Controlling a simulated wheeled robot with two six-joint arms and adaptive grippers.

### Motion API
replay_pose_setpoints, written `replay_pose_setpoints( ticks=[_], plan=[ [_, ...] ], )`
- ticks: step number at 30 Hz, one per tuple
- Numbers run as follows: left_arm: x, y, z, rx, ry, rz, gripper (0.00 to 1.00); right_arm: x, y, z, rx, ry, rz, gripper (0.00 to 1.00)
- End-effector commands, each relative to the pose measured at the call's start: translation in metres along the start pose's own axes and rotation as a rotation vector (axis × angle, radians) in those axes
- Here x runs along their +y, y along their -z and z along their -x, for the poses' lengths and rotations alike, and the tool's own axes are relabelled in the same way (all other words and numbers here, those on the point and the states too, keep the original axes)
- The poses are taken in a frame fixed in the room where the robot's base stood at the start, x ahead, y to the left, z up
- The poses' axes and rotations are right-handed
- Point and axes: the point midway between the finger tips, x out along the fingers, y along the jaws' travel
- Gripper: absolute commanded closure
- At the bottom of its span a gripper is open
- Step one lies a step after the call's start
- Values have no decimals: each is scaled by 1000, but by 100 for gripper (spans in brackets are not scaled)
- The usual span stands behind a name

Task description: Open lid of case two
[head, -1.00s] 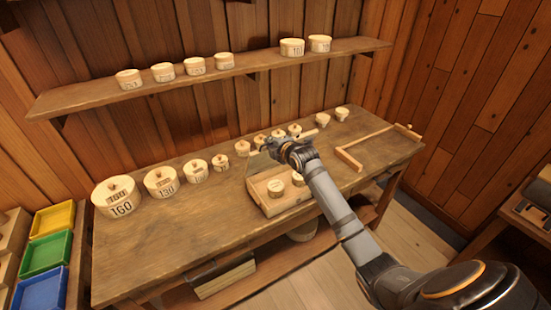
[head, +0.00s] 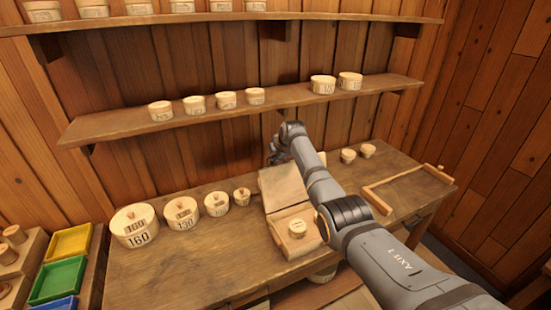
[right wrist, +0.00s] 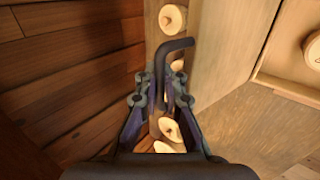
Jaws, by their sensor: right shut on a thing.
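A shallow wooden case (head: 280,241) sits on the workbench with its hinged lid (head: 283,188) raised and leaning back at its far side. Light round pieces (head: 297,228) lie inside it. No number shows on the case. My right gripper (head: 278,150) is at the far upper edge of the lid, partly hidden by my arm. In the right wrist view my right gripper (right wrist: 162,100) is shut on a grey bent rod (right wrist: 170,52). A pale wooden panel, apparently the lid (right wrist: 228,55), stands just right of it; I cannot tell whether they touch. My left gripper is out of view.
Round lidded boxes, among them one marked 160 (head: 134,226), stand left of the case. Two small cups (head: 348,155) and a wooden frame (head: 408,188) are to the right. A shelf (head: 110,127) with round boxes runs above. Coloured trays (head: 58,278) are at left.

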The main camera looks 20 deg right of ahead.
Motion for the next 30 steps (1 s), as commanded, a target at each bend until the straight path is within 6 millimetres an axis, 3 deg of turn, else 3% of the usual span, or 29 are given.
replay_pose_setpoints(
  ticks=[18,21,30],
  plan=[
    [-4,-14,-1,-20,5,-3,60,-1,-1,-1,-1,-4,1,100],
    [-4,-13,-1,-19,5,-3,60,-1,-1,-1,-1,-3,1,83],
    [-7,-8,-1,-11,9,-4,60,-2,-1,-2,-1,-1,0,83]
  ],
)
